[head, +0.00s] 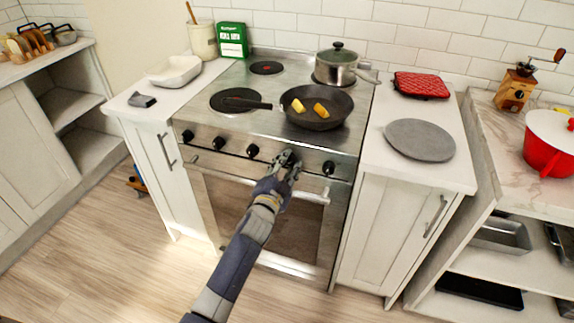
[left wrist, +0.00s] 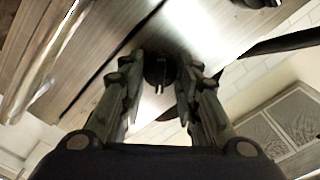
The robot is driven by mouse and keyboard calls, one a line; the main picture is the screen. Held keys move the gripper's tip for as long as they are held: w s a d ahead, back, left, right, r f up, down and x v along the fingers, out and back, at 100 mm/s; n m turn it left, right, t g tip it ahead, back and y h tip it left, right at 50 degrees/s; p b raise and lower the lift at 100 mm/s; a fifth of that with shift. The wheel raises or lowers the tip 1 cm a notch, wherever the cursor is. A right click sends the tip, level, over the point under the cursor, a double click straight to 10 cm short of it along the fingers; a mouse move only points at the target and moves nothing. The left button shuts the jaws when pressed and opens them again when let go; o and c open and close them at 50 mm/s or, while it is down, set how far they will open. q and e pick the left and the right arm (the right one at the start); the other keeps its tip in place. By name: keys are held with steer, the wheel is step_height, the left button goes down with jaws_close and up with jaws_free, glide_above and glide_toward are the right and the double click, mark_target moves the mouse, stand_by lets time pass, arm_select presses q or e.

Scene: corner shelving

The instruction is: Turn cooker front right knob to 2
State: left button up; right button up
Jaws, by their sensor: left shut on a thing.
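The steel cooker (head: 225,118) has a row of black knobs along its front panel. My left gripper (head: 289,161) reaches in from below and is shut on the knob second from the right. In the left wrist view that black knob (left wrist: 158,72), with a pale mark on its face, sits between the fingers of my gripper (left wrist: 160,88). The mark's setting is too small to read. The rightmost knob (head: 328,168) is free, just right of the gripper. My right gripper is not in view.
A frying pan (head: 330,117) with yellow pieces sits above the gripped knob, its handle pointing left. A lidded steel pot (head: 336,70) stands behind it. The oven door handle (head: 312,196) runs just below the gripper. Counters flank the cooker.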

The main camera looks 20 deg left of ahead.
arm_select(q)
steer(key=m+b, duration=0.1)
steer(key=m, duration=0.6)
steer(key=shift+f, duration=0.1)
steer(key=shift+f+m, duration=0.15)
steer(key=shift+m, duration=3.35)
steer(key=o, duration=1.1)
steer(key=shift+c, duration=0.2)
steer(key=shift+s, duration=0.1)
